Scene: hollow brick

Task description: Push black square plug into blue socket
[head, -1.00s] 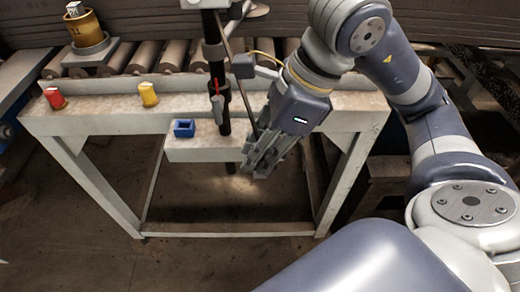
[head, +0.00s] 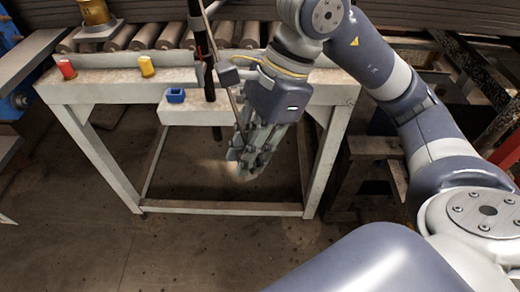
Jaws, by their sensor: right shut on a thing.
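The blue socket (head: 176,96) is a small open box on the front shelf of the white bench. My right gripper (head: 245,168) points down in front of the bench, to the right of the socket, nearer to me and apart from it. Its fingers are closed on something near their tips. The black square plug is not clearly visible; the fingers hide most of what they hold. My left gripper is out of view.
A red block (head: 67,69) and a yellow block (head: 147,66) sit on the white bench (head: 110,88), left of the socket. A dark upright pole (head: 201,45) stands between the socket and my right arm. Rollers lie behind. The floor in front is clear.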

